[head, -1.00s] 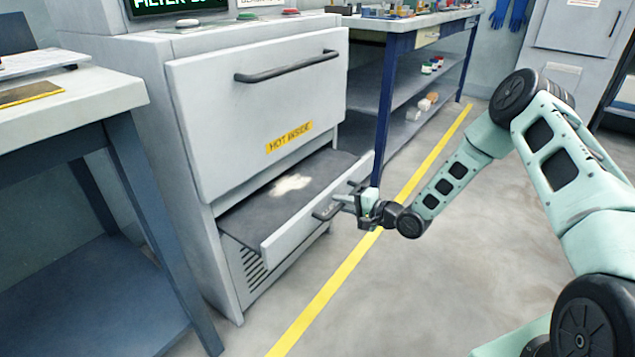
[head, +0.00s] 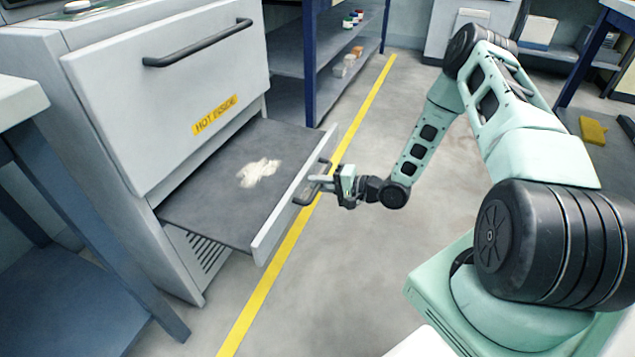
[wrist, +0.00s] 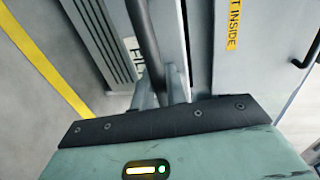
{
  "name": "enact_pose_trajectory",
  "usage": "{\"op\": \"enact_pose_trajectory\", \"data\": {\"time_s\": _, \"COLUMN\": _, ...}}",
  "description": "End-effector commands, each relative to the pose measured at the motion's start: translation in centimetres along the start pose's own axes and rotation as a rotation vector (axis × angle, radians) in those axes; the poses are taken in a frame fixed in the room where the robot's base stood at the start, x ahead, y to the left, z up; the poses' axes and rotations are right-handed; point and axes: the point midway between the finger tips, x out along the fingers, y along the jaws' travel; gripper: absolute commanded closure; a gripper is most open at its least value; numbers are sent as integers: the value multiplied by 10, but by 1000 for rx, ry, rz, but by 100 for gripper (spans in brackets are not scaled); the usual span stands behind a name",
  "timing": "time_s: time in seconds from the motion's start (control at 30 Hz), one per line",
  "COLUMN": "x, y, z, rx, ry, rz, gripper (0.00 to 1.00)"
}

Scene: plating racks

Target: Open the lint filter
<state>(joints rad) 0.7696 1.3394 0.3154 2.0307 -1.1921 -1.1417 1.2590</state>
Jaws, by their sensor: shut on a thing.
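The lint filter (head: 215,203) is a flat grey drawer low in the white machine, slid well out, with a pale patch of lint (head: 259,172) on it. Its white front panel (head: 275,225) carries a dark bar handle (head: 302,201). My gripper (head: 322,180) is shut on this handle from the outer side. In the wrist view, the dark handle bar (wrist: 145,42) runs down between my fingers (wrist: 163,92), and part of the filter's label shows beside it. The fingertips are small in the head view.
The machine's upper door (head: 170,90), marked HOT INSIDE, is closed above the filter. A blue-legged table (head: 50,260) stands at the left and a blue shelf bench (head: 310,60) behind. Open floor (head: 350,280) with a yellow line lies in front.

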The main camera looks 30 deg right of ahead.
Motion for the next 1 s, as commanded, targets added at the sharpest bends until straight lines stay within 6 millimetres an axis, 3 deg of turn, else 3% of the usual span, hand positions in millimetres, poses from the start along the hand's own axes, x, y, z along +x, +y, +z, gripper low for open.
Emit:
{"op": "enact_pose_trajectory", "data": {"time_s": 0.03, "x": 0, "y": 0, "z": 0, "rx": 0, "ry": 0, "rz": 1, "gripper": 100}}
{"op": "enact_pose_trajectory", "data": {"time_s": 0.07, "x": 0, "y": 0, "z": 0, "rx": 0, "ry": 0, "rz": 1, "gripper": 77}}
{"op": "enact_pose_trajectory", "data": {"time_s": 0.1, "x": 0, "y": 0, "z": 0, "rx": 0, "ry": 0, "rz": 1, "gripper": 67}}
{"op": "enact_pose_trajectory", "data": {"time_s": 0.37, "x": 0, "y": 0, "z": 0, "rx": 0, "ry": 1, "rz": 1, "gripper": 67}}
{"op": "enact_pose_trajectory", "data": {"time_s": 0.53, "x": -10, "y": 0, "z": -1, "rx": 0, "ry": 3, "rz": 3, "gripper": 67}}
{"op": "enact_pose_trajectory", "data": {"time_s": 0.67, "x": -33, "y": -2, "z": -1, "rx": 1, "ry": 5, "rz": 2, "gripper": 67}}
{"op": "enact_pose_trajectory", "data": {"time_s": 1.0, "x": -113, "y": -2, "z": -1, "rx": 1, "ry": 5, "rz": 3, "gripper": 67}}
